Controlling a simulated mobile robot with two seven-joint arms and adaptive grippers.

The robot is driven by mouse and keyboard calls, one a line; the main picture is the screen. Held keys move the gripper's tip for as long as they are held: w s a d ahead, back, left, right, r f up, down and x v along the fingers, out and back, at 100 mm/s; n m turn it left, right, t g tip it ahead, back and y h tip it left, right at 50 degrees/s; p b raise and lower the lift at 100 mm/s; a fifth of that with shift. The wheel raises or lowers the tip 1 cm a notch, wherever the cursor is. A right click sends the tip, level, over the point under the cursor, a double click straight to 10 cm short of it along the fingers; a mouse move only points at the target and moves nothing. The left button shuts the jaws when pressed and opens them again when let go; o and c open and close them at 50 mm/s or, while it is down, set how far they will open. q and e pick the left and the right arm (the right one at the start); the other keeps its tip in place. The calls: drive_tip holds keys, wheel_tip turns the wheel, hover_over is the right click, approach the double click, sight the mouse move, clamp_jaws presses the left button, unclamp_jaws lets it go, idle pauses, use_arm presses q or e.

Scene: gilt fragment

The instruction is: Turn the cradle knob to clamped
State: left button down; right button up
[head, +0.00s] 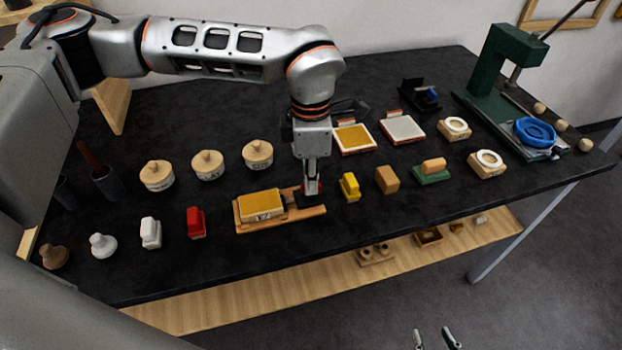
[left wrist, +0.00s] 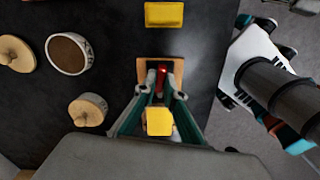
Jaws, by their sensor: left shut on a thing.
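The cradle (head: 285,220) is a low wooden base near the table's front edge. A yellow-topped block with dark lettering (head: 262,204) sits on its left part. My left gripper (head: 312,190) points down over the cradle's right end. It is shut on the small red knob (left wrist: 161,81), which shows between the fingertips in the left wrist view. In the head view the fingers mostly hide the knob, and its marking cannot be read. The tips of my right gripper (head: 435,340) show at the bottom of the head view, apart and empty, over the floor.
A yellow stamp (head: 349,187) stands just right of the cradle, and a red one (head: 196,222) to its left. Lidded jars (head: 257,155) stand behind. A yellow pad (head: 354,138) lies behind the gripper. A green press (head: 502,70) stands at the back right.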

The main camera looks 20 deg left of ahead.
use_arm(q)
drive_tip(key=shift+w+r+n, duration=0.1)
drive_tip(key=shift+n, duration=1)
drive_tip(key=c, duration=2.1)
unclamp_jaws()
drive_tip(key=shift+c, duration=0.2)
wheel_tip(320, 180, up, 12)
